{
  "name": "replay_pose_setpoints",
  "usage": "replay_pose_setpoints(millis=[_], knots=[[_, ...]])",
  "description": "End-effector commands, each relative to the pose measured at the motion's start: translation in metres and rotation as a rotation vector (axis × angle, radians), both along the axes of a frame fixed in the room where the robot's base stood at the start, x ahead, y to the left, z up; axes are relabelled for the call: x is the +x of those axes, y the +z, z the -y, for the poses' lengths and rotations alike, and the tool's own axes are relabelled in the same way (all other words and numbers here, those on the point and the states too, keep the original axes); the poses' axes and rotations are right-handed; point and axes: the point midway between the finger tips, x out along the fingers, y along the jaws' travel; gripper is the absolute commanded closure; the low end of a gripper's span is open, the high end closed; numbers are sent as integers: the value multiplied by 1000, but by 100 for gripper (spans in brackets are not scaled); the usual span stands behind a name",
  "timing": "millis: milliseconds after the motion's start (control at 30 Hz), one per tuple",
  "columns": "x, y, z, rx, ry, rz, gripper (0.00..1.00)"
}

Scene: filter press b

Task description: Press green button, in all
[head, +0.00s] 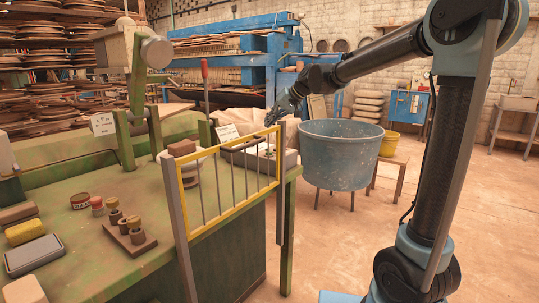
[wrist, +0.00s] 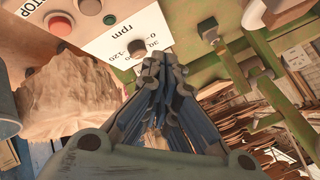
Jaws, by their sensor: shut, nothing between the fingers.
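The green button (wrist: 109,19) is small and round and sits on a pale control panel (wrist: 105,45) in the wrist view, near the top edge. A black knob (wrist: 137,46) sits below the rpm marking. My gripper (wrist: 154,66) is shut and empty. Its fingertips appear below and right of the green button, apart from it in the picture.
A yellow barred guard (head: 232,190) stands along the green bench's (head: 85,250) near edge. A blue tub (head: 341,155) stands just right of my gripper. A wooden block with several knobs (head: 130,236) lies on the bench.

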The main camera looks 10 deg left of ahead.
Motion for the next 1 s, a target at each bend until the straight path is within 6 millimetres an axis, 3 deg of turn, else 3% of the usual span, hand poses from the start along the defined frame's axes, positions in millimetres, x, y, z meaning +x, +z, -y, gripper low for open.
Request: replay_pose_setpoints(millis=[367,1000], knots=[[0,-7,1,-1,-1,0,100],[0,-76,1,-1,-1,0,100]])
